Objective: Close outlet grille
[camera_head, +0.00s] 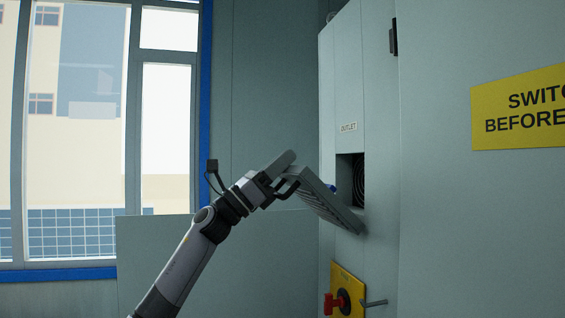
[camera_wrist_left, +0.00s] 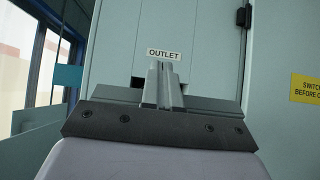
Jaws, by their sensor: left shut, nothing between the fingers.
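The outlet grille (camera_head: 330,202) is a grey slatted flap on the panel below the "OUTLET" label (camera_head: 348,127). It stands open, tilted outward, with its lower end near the panel and its free end up and to the left. Behind it is the dark outlet opening (camera_head: 358,172) with a round fan guard. My left gripper (camera_head: 289,184) is at the outer side of the grille, close to its free end; contact is unclear. In the left wrist view, its fingers (camera_wrist_left: 163,83) are together and empty, with the grille edge (camera_wrist_left: 205,103) behind them. My right gripper is not in view.
A red rotary switch on a yellow plate (camera_head: 347,291) sits below the outlet, with a rod-like handle (camera_head: 375,303) beside it. A yellow warning sign (camera_head: 520,107) is on the right panel. A tall window (camera_head: 75,130) is at left.

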